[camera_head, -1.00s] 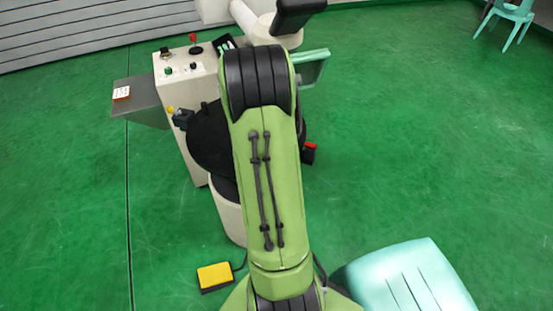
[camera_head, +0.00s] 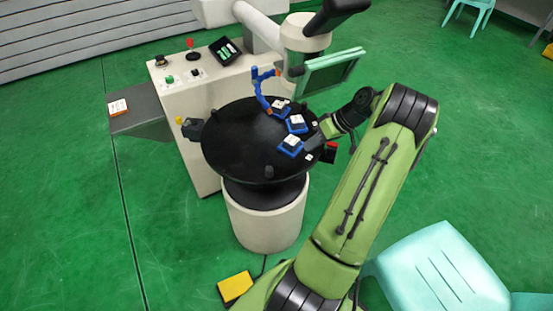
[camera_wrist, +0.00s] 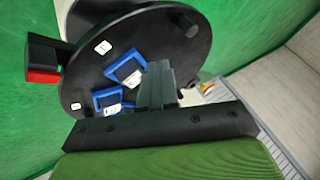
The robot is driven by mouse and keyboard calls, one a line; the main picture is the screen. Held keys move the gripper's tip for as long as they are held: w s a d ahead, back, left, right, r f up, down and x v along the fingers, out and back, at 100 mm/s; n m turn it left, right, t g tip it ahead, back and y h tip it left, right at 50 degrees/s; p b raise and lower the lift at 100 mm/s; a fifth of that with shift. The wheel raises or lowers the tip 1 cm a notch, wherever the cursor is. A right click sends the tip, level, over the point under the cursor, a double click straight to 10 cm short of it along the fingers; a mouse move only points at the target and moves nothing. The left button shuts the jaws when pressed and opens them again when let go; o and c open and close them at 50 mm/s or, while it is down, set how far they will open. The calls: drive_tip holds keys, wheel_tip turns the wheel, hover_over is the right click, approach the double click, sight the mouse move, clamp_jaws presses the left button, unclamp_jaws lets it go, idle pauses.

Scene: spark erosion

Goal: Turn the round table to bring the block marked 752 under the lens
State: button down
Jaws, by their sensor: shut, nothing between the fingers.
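The black round table (camera_head: 232,145) stands on a pale pedestal in the head view. Several blue blocks with white tops sit on its right side: a back one (camera_head: 281,107), a middle one (camera_head: 297,123) and a front one (camera_head: 290,147). Their numbers are too small to read, so I cannot tell which is 752. The lens head (camera_head: 305,35) hangs over the table's back right. My gripper (camera_wrist: 158,75) is shut and empty, over the table's edge beside two blue blocks (camera_wrist: 126,70) (camera_wrist: 108,99). I cannot tell whether it touches the table.
A blue curved hose (camera_head: 259,90) rises near the back block. A green-framed screen (camera_head: 333,72) stands behind my arm. A control cabinet (camera_head: 180,98) is at the left. A black-and-red part (camera_head: 330,152) sits at the table's right edge. A yellow pedal (camera_head: 235,287) lies on the floor.

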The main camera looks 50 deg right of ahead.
drive_tip(key=b+x, duration=0.3)
drive_tip(key=x, duration=0.7)
drive_tip(key=shift+s+f+b, duration=0.15)
drive_tip(key=shift+s+b, duration=0.05)
drive_tip(key=shift+b, duration=0.15)
drive_tip(key=a, duration=0.1)
drive_tip(key=w+a+b, duration=0.1)
drive_tip(key=a, duration=0.1)
drive_tip(key=shift+a, duration=0.15)
drive_tip(key=shift+w+a, duration=0.1)
drive_tip(key=shift+a, duration=0.1)
drive_tip(key=shift+w, duration=0.1)
